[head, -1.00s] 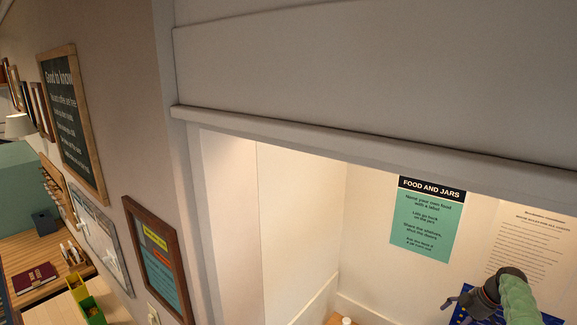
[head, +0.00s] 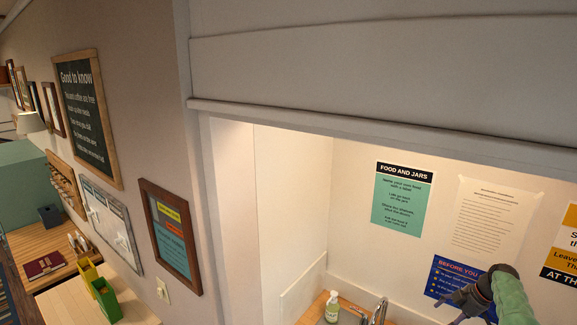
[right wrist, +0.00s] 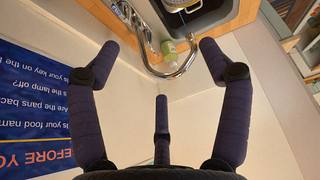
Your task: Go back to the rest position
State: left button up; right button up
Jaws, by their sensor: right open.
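My right gripper (head: 468,298) is at the lower right of the head view, raised in front of the back wall with its posters. In the right wrist view its dark fingers (right wrist: 160,70) are spread wide with nothing between them. Beyond the fingers in that view are a metal faucet (right wrist: 150,55) and a pale green soap bottle (right wrist: 168,48), apart from the gripper. My left gripper is not in view.
A wooden counter (head: 308,312) with a sink lies below the alcove, with the soap bottle (head: 332,308) and faucet (head: 379,312). A blue poster (head: 445,275) is close to my right gripper. A thick beam (head: 380,135) crosses above. Left, a desk (head: 35,240) holds a red book (head: 44,263).

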jog(key=s+a+f+m+g, duration=0.1)
jog(key=s+a+f+m, duration=0.3)
jog(key=a+f, duration=0.8)
jog(key=s+a+f+m+g, duration=0.1)
jog(key=s+a+f+m, duration=0.25)
jog(key=a+f, duration=0.85)
jog(key=s+a+f+m, duration=0.3)
jog(key=s+a+f, duration=0.1)
jog(key=s+a, duration=0.75)
jog(key=s+a+r+m, duration=0.1)
jog(key=s+a, duration=0.2)
jog(key=s, duration=0.3)
jog(key=s+a+r+m+g, duration=0.1)
jog(key=s+a+m, duration=0.15)
jog(key=s, duration=0.35)
jog(key=s+a+r, duration=0.1)
jog(key=s+a, duration=0.2)
jog(key=s, duration=0.3)
notch_tip(320, 180, down, 31)
jog(key=w+a+b, duration=0.1)
jog(key=w+b, duration=0.1)
jog(key=b, duration=3)
jog(key=shift+a+f+n+b, duration=0.15)
jog(key=shift+a+n+b, duration=0.15)
jog(key=shift+a+b, duration=0.1)
jog(key=c, duration=0.6)
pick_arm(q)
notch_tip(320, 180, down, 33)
